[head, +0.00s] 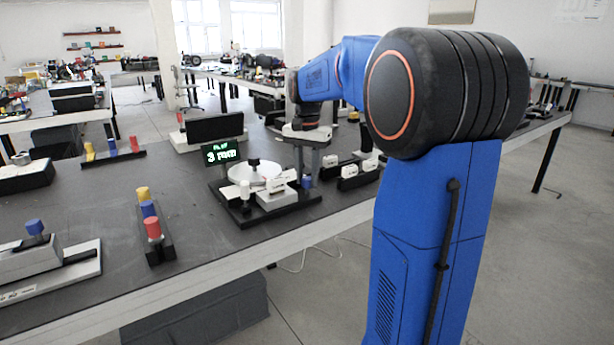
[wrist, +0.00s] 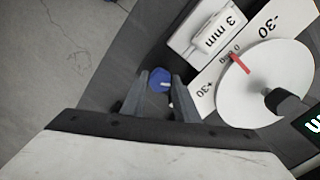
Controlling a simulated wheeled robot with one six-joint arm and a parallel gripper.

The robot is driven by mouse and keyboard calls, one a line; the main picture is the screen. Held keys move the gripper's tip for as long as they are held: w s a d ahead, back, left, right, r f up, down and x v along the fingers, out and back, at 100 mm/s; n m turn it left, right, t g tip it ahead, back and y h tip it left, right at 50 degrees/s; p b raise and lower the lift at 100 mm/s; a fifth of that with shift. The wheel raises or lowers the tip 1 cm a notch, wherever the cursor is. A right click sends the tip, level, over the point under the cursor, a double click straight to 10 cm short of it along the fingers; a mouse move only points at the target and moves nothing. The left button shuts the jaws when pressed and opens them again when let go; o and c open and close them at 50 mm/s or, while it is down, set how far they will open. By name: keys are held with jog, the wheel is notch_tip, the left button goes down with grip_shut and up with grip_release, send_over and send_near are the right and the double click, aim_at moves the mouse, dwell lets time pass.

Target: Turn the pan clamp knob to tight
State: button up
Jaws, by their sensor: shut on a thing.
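The pan clamp knob appears to be the small blue knob (head: 307,182) at the right of the black fixture base (head: 262,217) in the head view. In the wrist view the blue knob (wrist: 159,79) shows a pale pointer mark and sits between the two grey fingers. My gripper (head: 307,176) comes down from above, shut on the knob; its fingers also show in the wrist view (wrist: 160,92). The white round pan (wrist: 262,88) has a red pointer mark and a dark central post, beside a scale reading -30, 0 deg, +30. The knob's tight marking is not readable.
White blocks (head: 352,172) sit right of the gripper. A rack of coloured pegs (head: 154,238) stands to the left, with bare tabletop between.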

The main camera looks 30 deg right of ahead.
aim_at(307, 179)
dwell(0.4)
jog(key=o, duration=1.1)
jog(key=shift+c, duration=0.2)
jog(key=shift+r, duration=0.1)
notch_tip(307, 179, up, 17)
